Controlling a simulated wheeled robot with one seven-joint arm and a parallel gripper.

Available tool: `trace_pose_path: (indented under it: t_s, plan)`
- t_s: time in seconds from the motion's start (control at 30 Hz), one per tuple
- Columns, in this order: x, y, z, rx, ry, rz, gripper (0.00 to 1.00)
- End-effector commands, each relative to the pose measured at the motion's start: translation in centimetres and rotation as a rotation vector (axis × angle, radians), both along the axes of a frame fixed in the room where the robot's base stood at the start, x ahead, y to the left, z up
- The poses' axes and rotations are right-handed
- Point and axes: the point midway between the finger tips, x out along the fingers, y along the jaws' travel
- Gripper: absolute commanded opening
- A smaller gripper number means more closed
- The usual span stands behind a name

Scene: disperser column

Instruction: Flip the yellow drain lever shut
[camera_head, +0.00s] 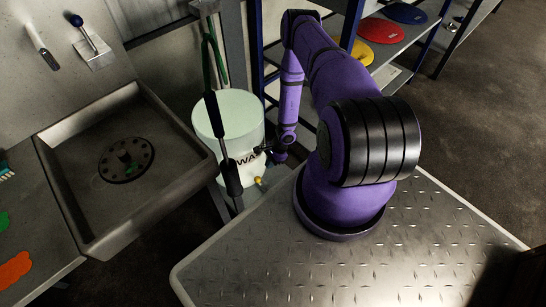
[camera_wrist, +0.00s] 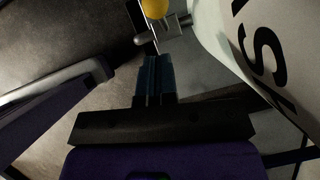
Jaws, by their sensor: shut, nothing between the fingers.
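The yellow drain lever (camera_head: 259,182) shows as a small yellow knob low on the front of the pale drum (camera_head: 225,107). In the wrist view its yellow ball (camera_wrist: 155,8) is cut off by the top edge, with a thin metal rod running down from it. A metal valve fitting (camera_wrist: 172,31) sits beside the rod at the drum's lower side. My gripper (camera_wrist: 154,62) is shut and empty, its blue-grey fingertips just below the rod's end in the picture; I cannot tell whether they touch. In the head view my gripper (camera_head: 263,150) is small and dark beside the drum.
A steel sink (camera_head: 85,205) stands left of the drum. A black-handled tool (camera_head: 218,130) with green tubing rises in front of the drum. A shelf with coloured discs (camera_head: 380,30) stands behind my arm. Open floor lies at the right.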

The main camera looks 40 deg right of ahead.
Motion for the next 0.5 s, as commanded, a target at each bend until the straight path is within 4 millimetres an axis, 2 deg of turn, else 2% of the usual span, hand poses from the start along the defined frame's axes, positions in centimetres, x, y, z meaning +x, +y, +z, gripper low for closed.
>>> trace_pose_path:
  t_s: [0.1, 0.2, 0.5]
  plan:
    - [0.1, 1.1, -2.1, 0.001, 0.002, 0.000, 0.00]
    - [0.3, 2.3, -3.0, 0.002, 0.001, 0.000, 0.00]
    - [0.7, 4.0, -4.4, 0.000, -0.001, 0.000, 0.00]
